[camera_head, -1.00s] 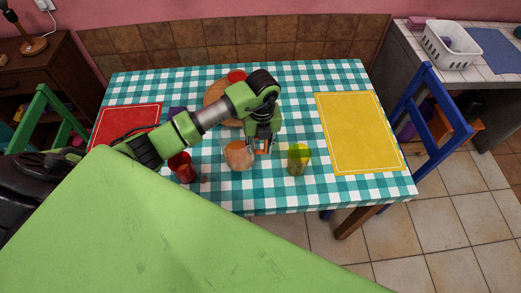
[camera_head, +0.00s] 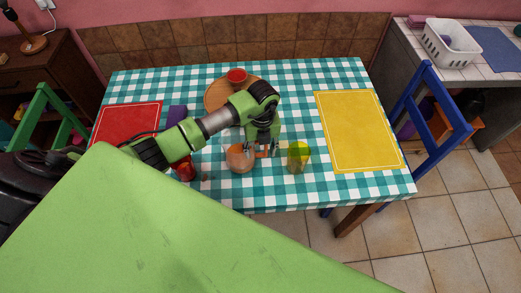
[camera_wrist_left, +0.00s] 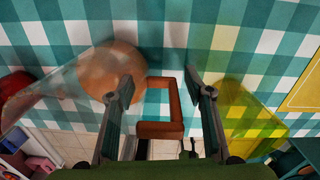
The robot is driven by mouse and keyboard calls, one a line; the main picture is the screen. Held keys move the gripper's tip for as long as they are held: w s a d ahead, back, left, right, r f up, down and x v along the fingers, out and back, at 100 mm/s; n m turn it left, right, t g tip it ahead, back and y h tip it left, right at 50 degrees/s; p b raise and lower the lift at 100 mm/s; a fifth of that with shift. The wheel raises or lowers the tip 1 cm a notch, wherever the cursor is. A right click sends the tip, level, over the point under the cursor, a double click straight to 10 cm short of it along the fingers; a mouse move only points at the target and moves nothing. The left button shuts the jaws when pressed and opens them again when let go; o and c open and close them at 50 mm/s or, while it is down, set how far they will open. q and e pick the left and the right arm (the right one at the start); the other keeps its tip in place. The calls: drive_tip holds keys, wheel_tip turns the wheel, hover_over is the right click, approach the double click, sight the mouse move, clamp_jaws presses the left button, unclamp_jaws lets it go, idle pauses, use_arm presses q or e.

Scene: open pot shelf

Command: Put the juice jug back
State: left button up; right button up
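The juice jug (camera_head: 240,160) is clear, holds orange juice and stands near the front edge of the checked table. Its orange-brown handle (camera_wrist_left: 173,108) faces right in the head view. My left gripper (camera_head: 263,147) is just right of the jug body, over the handle. In the left wrist view its two fingers (camera_wrist_left: 160,105) are spread, one on each side of the handle, with gaps visible. The finger on the jug side overlaps the jug body (camera_wrist_left: 110,70); I cannot tell whether they touch. My right gripper is not in view.
A yellow-green glass (camera_head: 299,158) stands close on the right. A red cup (camera_head: 184,170) stands on the left. A yellow placemat (camera_head: 360,130) lies at the right.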

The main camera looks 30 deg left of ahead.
use_arm(q)
drive_tip(key=shift+r, duration=0.15)
drive_tip(key=shift+r, duration=0.2)
wheel_tip(320, 180, up, 11)
drive_tip(key=shift+w+d+f+b, duration=0.1)
drive_tip(key=shift+f+b, duration=0.1)
drive_tip(key=shift+b, duration=0.55)
drive_tip(key=shift+r, duration=0.55)
drive_tip(key=shift+f, duration=0.1)
